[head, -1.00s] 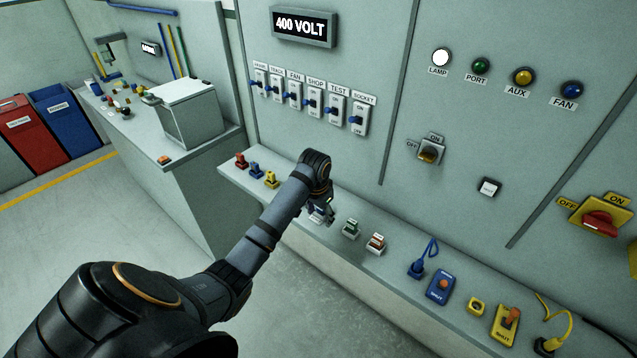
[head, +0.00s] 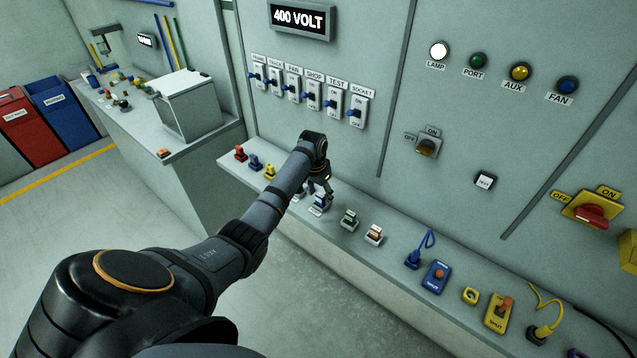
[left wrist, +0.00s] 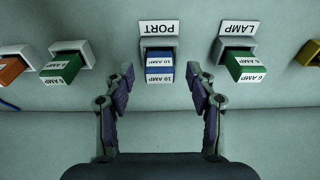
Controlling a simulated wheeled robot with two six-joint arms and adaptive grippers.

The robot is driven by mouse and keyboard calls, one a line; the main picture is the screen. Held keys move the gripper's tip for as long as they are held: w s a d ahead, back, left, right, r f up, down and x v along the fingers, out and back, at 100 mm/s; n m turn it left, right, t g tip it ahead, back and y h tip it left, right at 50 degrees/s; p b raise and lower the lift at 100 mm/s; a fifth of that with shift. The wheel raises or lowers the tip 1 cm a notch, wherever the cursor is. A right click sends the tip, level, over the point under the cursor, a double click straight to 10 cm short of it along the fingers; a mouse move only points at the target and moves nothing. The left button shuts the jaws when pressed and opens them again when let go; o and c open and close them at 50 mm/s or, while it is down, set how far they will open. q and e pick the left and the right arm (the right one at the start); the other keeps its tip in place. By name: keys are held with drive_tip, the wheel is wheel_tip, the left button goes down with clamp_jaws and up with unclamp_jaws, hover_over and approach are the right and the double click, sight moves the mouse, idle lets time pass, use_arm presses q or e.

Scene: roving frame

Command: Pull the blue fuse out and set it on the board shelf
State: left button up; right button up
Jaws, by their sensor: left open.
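The blue fuse (left wrist: 159,66), marked 10 AMP, sits in the holder labelled PORT (left wrist: 159,28) in the left wrist view. It also shows in the head view (head: 319,202), just under my left gripper (head: 321,187). In the left wrist view my left gripper (left wrist: 160,76) is open, with one finger on each side of the blue fuse and a visible gap at both sides. The board shelf (head: 395,252) runs along the foot of the wall panel. My right gripper is not in view.
Green fuses (left wrist: 62,67) (left wrist: 246,65) sit in holders either side of the blue one. An orange fuse (left wrist: 12,68) is farther left. Red (head: 239,152), blue (head: 256,162) and yellow (head: 270,172) pieces stand at the shelf's left end. Bare shelf lies right of the orange fuse.

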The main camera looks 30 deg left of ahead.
sight(321, 194)
use_arm(q)
drive_tip(key=shift+w+f, duration=0.1)
drive_tip(key=shift+f, duration=0.55)
drive_tip(key=shift+c, duration=0.2)
clamp_jaws()
drive_tip(key=shift+r+p, duration=2.35)
drive_tip(key=shift+p, duration=0.3)
